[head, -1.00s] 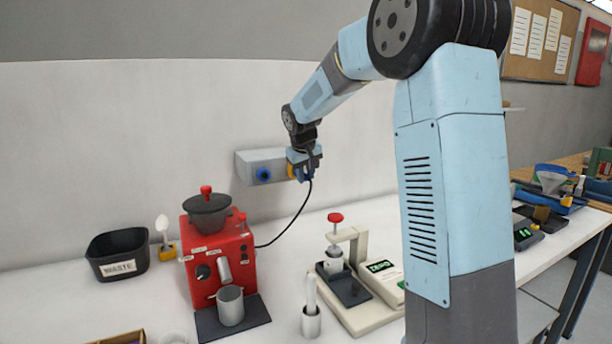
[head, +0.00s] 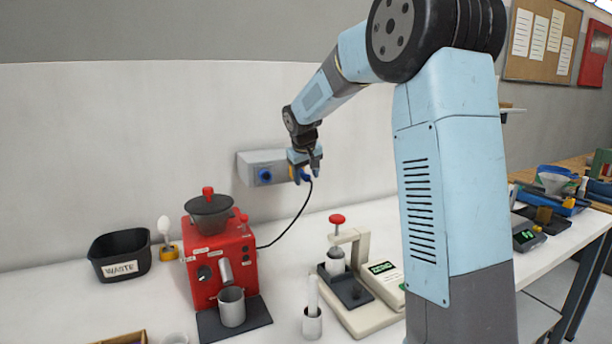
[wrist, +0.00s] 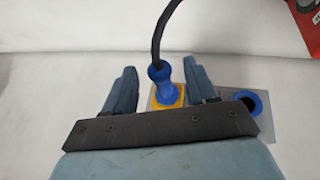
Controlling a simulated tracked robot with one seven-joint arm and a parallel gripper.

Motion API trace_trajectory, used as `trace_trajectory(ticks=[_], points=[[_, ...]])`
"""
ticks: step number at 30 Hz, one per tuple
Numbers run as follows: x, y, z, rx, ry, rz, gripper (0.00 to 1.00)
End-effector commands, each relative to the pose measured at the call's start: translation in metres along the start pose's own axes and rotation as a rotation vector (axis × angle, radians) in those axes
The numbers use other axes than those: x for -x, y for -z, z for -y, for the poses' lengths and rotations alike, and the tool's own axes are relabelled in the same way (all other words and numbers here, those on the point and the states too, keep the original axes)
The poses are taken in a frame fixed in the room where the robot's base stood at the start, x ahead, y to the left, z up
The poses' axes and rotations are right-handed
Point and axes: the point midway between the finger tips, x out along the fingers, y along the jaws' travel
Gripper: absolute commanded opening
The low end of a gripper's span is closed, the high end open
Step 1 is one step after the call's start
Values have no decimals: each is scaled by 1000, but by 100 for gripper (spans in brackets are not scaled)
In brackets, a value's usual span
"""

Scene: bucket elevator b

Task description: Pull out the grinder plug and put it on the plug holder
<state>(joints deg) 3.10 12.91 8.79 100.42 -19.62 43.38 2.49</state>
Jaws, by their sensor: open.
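The grinder plug (wrist: 160,82) is blue, with a black cord rising from its end in the wrist view. It sits against a yellow collar (wrist: 168,96) on the grey wall box (wrist: 225,76). My gripper (wrist: 160,82) is open, its two fingers on either side of the plug, with a gap on the left and a smaller one on the right. In the head view my gripper (head: 306,168) is at the right end of the wall box (head: 262,158), largely hiding the plug. A blue round socket (head: 264,175) is on the box's left part. I cannot tell which thing is the plug holder.
The black cord (head: 290,225) hangs down to the red grinder (head: 203,268). A black waste bin (head: 120,254) and a small yellow pot with a white-headed tool (head: 166,250) stand left of it. A scale with a press stand (head: 350,290) stands right of the grinder.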

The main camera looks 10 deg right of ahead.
Motion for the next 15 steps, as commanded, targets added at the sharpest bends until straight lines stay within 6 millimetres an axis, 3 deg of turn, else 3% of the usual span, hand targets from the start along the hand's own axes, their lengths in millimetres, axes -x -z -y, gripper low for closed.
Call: trace_trajectory(ticks=[5,15], points=[[12,1,0,-1,0,-2,57],[76,1,0,-1,-1,-4,57]])
